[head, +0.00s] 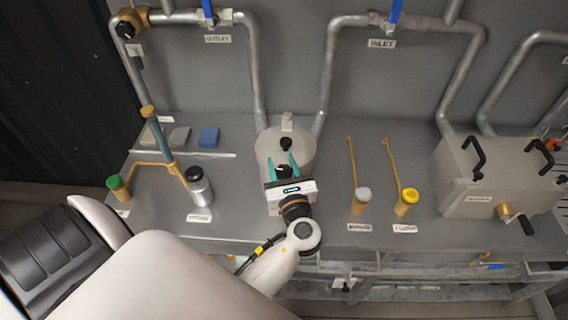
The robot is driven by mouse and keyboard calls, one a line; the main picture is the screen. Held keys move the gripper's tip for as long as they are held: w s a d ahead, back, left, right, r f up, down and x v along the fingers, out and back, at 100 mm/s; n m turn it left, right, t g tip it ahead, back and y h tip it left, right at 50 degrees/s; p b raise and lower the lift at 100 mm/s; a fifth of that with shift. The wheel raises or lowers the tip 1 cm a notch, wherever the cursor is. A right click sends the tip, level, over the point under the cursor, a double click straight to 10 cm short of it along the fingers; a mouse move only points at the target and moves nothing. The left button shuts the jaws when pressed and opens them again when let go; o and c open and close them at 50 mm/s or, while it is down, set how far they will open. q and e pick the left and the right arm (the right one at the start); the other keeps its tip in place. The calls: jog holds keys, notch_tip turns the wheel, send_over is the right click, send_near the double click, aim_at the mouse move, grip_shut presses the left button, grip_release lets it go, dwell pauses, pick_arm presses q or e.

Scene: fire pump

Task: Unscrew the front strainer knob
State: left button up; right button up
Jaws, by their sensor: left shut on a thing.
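The strainer (265,145) is a pale round housing in the middle of the bench, with a black knob (286,144) on its top. My left gripper (281,163) reaches over the front of the housing, its two teal fingers pointing toward the back. It is shut on the front strainer knob, which is mostly hidden between the fingers and the gripper body. The black knob on top stands just beyond the fingertips. I cannot tell how far the held knob is screwed in. My right gripper is out of view.
Right of the strainer stand a grey-capped post (362,196) and a yellow-capped post (407,198), each with a thin rod. A black-capped cylinder (198,188) stands to the left. A metal box (480,185) with black handles is at right. Pipes run along the back.

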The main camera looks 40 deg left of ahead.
pick_arm(q)
jog(key=shift+s+n+g+y, duration=0.1)
jog(key=shift+n+g+y, duration=0.95)
jog(key=shift+g, duration=0.35)
jog(key=shift+a, duration=0.1)
jog(key=o, duration=1)
